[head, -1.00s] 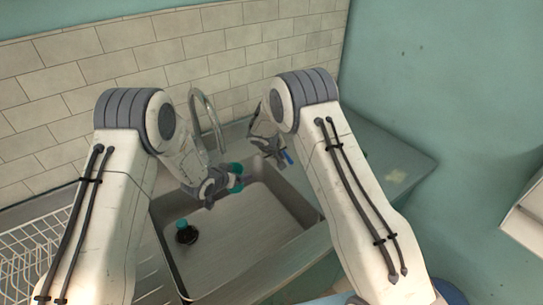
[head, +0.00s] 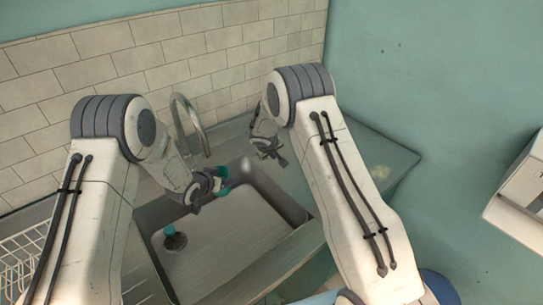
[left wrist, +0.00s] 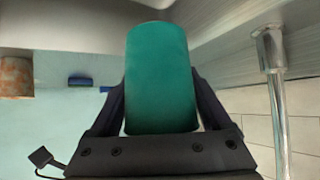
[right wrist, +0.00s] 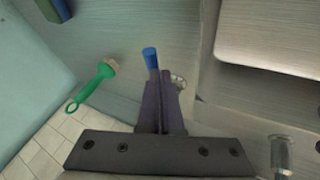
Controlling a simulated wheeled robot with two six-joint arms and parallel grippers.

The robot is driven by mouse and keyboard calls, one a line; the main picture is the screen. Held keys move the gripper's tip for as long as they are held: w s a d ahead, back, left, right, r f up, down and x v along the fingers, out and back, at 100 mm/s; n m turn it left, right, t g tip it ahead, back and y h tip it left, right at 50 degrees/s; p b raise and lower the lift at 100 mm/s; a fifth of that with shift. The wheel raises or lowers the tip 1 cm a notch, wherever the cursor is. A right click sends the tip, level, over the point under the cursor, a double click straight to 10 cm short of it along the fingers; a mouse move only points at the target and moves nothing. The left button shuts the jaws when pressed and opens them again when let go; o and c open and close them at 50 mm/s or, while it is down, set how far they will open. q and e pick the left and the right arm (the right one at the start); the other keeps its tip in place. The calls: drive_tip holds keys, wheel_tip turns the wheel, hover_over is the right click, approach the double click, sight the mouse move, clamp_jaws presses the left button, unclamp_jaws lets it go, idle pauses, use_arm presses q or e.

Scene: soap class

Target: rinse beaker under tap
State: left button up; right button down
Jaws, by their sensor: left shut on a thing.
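The beaker (left wrist: 160,75) fills the space between the fingers in the left wrist view. The chrome tap (head: 190,125) arches behind the left gripper; it also shows at the right of the left wrist view (left wrist: 278,100). My right gripper (head: 270,150) is right of the tap, behind the sink. In the right wrist view its fingers are together, with a blue-ended piece (right wrist: 150,58) just beyond the tips; I cannot tell whether they touch it.
The steel sink (head: 235,240) holds a dark round item with a teal top (head: 170,232). A wire rack (head: 20,255) is at the left. A green brush (right wrist: 95,85) lies on the counter in the right wrist view. The counter right of the sink (head: 385,160) looks mostly clear.

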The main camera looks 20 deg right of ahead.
drive_tip(key=shift+s+a+f, duration=0.1)
drive_tip(key=shift+s, duration=0.05)
drive_tip(key=a+f+v, duration=0.1)
drive_tip(key=a+v, duration=0.1)
drive_tip(key=v, duration=1)
drive_tip(key=shift+s+a+r, duration=0.2)
drive_tip(key=shift+a, duration=0.05)
